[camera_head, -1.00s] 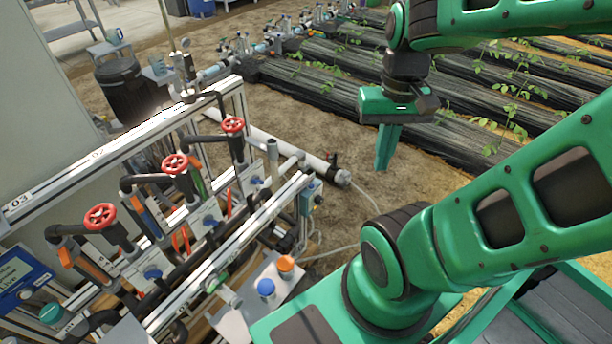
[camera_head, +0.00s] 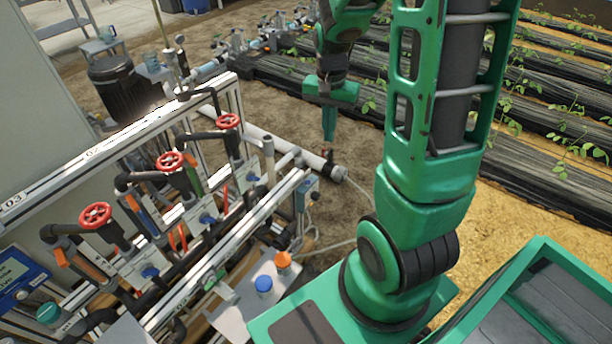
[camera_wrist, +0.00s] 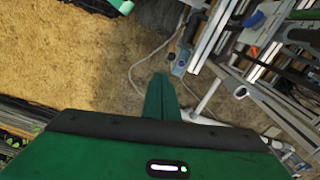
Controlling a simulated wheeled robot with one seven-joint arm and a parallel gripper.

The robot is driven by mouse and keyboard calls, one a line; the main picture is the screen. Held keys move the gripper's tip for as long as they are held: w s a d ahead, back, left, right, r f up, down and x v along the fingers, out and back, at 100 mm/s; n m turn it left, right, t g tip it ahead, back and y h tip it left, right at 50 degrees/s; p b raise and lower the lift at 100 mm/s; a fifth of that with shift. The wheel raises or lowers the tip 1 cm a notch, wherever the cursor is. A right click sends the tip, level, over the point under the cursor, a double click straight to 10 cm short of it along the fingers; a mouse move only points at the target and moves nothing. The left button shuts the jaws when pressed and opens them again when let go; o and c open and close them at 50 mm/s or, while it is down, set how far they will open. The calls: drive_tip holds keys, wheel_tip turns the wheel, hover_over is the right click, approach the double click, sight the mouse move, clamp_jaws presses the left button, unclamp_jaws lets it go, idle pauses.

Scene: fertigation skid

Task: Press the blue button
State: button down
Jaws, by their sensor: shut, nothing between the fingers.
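A small grey-blue box (camera_head: 304,189) is mounted at the near right end of the pipe rack. It bears a small round part whose colour I cannot make out, so I cannot tell whether it is the blue button. The box also shows in the wrist view (camera_wrist: 180,64), beyond the fingertips and to their right. A round blue cap (camera_head: 264,285) stands on a grey plate beside an orange one (camera_head: 284,262). My gripper (camera_head: 329,138) is shut and empty, pointing down above the soil behind the box, apart from everything. Its closed fingers show in the wrist view (camera_wrist: 160,92).
The rack carries red handwheels (camera_head: 170,162), dark pipes and small blue knobs. A white pipe (camera_head: 262,138) runs along the ground behind the box. A thin hose loops over the bare soil. Planted rows (camera_head: 545,125) lie at the right.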

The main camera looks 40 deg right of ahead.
sight(307, 182)
drive_tip(key=w+f+m, duration=0.2)
drive_tip(key=w+f, duration=0.6)
drive_tip(key=f, duration=0.2)
drive_tip(key=shift+w+a+f+m, duration=0.15)
drive_tip(key=shift+a+m, duration=0.15)
drive_tip(key=shift+a, duration=0.15)
wheel_tip(307, 182, down, 14)
drive_tip(key=shift+r, duration=0.1)
